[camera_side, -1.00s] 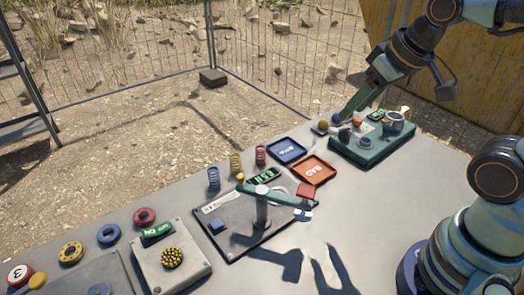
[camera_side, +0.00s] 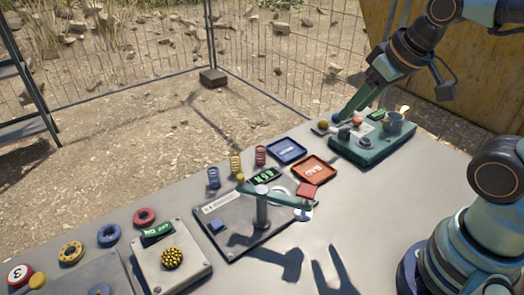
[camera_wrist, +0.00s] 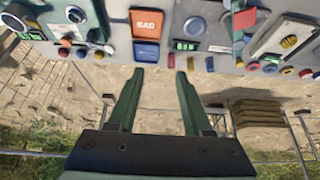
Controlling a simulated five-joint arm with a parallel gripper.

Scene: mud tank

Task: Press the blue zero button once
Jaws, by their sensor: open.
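A small blue square button (camera_side: 217,225) sits on the left part of the dark balance base (camera_side: 240,243) in the side view. No zero marking is legible on it. The balance has a green beam on a grey post and a lit green display (camera_side: 265,176). My gripper (camera_side: 338,118) is far to the right of that button, by the green box (camera_side: 370,155) at the table's far right. In the wrist view, my gripper (camera_wrist: 160,72) has its two green fingers apart with nothing between them. I cannot tell the button surely in the wrist view.
A blue tray (camera_side: 286,150) and an orange BAD tray (camera_side: 314,170) lie between the green box and the balance. Springs (camera_side: 236,165) stand behind the balance. A grey box (camera_side: 172,258) with a yellow knob is to its left.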

